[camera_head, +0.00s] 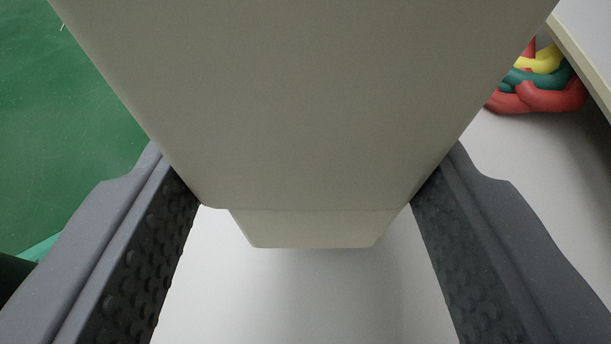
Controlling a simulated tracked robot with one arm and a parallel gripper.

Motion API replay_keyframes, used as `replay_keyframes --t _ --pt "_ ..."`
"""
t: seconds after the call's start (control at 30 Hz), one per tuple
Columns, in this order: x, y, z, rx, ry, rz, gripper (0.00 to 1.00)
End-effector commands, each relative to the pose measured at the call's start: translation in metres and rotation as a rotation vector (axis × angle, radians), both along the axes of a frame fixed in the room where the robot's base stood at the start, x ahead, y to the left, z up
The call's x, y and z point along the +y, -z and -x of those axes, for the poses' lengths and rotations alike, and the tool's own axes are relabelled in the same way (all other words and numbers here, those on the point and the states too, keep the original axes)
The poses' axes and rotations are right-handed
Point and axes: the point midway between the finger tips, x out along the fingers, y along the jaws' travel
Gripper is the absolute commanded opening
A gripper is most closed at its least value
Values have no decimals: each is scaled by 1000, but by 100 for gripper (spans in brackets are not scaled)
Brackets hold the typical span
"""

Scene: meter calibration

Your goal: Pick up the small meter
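A large beige box-like body, which I take to be the small meter (305,110), fills the top middle of the view. It narrows toward a smaller lower block with a bevelled edge. My gripper (305,215) has one dark grey padded finger on each side of it. Both fingers are wide apart and their inner pads come close to the lower sides of the body. I cannot tell whether the pads touch it or press on it. The meter's face is not in view.
A white surface (290,300) lies below and behind the meter. Stacked red, green and yellow ring-like pieces (540,85) sit at the upper right, beside a pale edged panel (590,40). Green floor (70,130) shows at the left.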

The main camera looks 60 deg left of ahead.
Motion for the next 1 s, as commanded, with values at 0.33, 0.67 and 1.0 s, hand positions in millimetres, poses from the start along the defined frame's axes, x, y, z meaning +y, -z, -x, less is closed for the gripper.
replay_keyframes --t 0.33,0.67,1.0 --pt "35 -7 24 -5 -3 -5 10" --pt "77 -11 55 -2 -1 -5 10" --pt "111 -13 78 -1 2 0 10"
